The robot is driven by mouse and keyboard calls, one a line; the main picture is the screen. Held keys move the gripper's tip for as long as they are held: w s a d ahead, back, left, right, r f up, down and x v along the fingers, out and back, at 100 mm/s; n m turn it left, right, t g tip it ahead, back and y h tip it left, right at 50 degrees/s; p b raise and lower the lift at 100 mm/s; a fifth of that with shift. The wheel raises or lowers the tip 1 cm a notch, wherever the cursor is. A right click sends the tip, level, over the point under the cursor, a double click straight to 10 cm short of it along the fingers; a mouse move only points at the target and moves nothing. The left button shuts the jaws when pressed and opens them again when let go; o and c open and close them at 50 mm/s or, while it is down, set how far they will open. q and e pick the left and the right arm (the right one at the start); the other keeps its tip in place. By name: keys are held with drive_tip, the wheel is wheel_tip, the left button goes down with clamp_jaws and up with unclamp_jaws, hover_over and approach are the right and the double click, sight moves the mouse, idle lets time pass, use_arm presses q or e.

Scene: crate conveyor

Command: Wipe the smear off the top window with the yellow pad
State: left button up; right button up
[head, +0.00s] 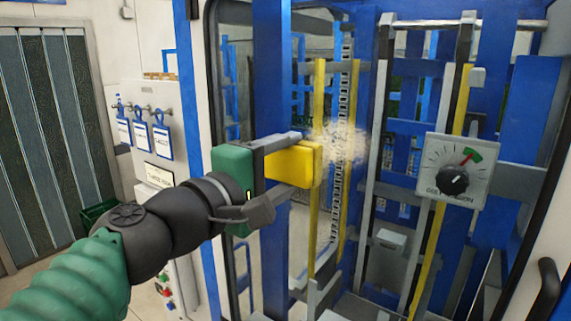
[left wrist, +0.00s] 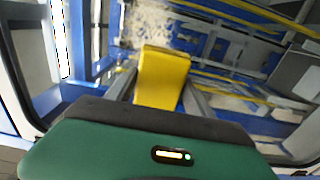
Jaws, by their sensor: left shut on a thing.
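The yellow pad (head: 296,164) is held between the fingers of my left gripper (head: 290,160), which is shut on it. In the left wrist view the pad (left wrist: 162,78) sits between the grey fingers of the gripper (left wrist: 160,95). A pale brownish smear (head: 345,145) shows on the window (head: 300,235) just right of the pad in the head view. It also shows beyond the pad in the left wrist view (left wrist: 150,28). I cannot tell whether the pad touches the glass. My right gripper is not in view.
Blue frame posts (head: 272,110) surround the window. Blue tags (head: 139,135) hang on a white cabinet at the left. A black handle (head: 545,290) is at the lower right.

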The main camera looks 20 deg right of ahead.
use_arm(q)
drive_tip(key=shift+d, duration=0.1)
drive_tip(key=shift+w+d, duration=0.15)
drive_tip(key=shift+d, duration=0.2)
drive_tip(key=shift+w, duration=0.1)
drive_tip(key=shift+w+d+p, duration=0.3)
drive_tip(key=shift+w+d, duration=0.15)
drive_tip(key=shift+d, duration=0.1)
